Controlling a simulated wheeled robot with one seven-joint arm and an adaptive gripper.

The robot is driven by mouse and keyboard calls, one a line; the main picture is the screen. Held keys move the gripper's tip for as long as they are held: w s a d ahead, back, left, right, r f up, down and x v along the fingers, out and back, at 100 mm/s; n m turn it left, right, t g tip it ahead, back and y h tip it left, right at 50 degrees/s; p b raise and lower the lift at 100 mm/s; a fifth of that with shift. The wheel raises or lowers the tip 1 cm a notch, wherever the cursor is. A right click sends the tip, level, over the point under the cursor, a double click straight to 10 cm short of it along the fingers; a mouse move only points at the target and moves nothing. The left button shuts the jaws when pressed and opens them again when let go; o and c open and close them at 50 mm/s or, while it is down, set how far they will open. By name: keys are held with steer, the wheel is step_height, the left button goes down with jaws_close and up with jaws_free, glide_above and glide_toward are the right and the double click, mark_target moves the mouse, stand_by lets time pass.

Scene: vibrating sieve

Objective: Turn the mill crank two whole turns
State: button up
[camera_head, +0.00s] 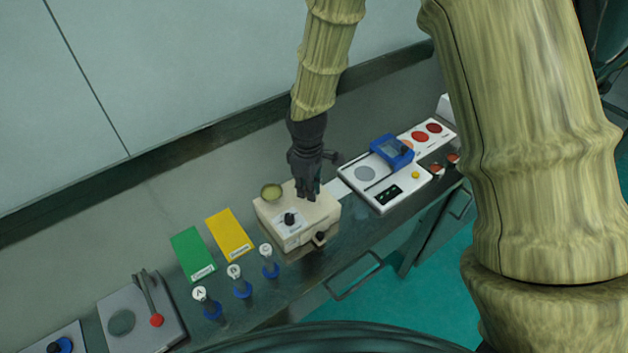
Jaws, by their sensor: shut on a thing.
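The mill appears to be the cream box (272,216) on the dark bench, with a small round olive cup (271,191) on top and a dark knob (290,219) on its pale panel. My gripper (308,196) points down over the right part of the mill's top. Its dark fingers are close together, shut on what seems to be the crank's handle. The fingers hide the handle, and the crank's arm cannot be made out, so its angle cannot be told.
Right of the mill is a white device with a blue block (391,151). To the left lie a yellow card (230,235), a green card (193,254) and three labelled blue-based pieces. The wall stands behind.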

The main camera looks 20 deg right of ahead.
steer(key=shift+w+a, duration=0.45)
steer(key=shift+a, duration=0.35)
steer(key=shift+r, duration=0.1)
steer(key=shift+w+a, duration=0.1)
steer(key=shift+w, duration=0.05)
steer(key=shift+w+a+p, duration=0.3)
steer(key=shift+w+a, duration=0.1)
steer(key=shift+w, duration=0.35)
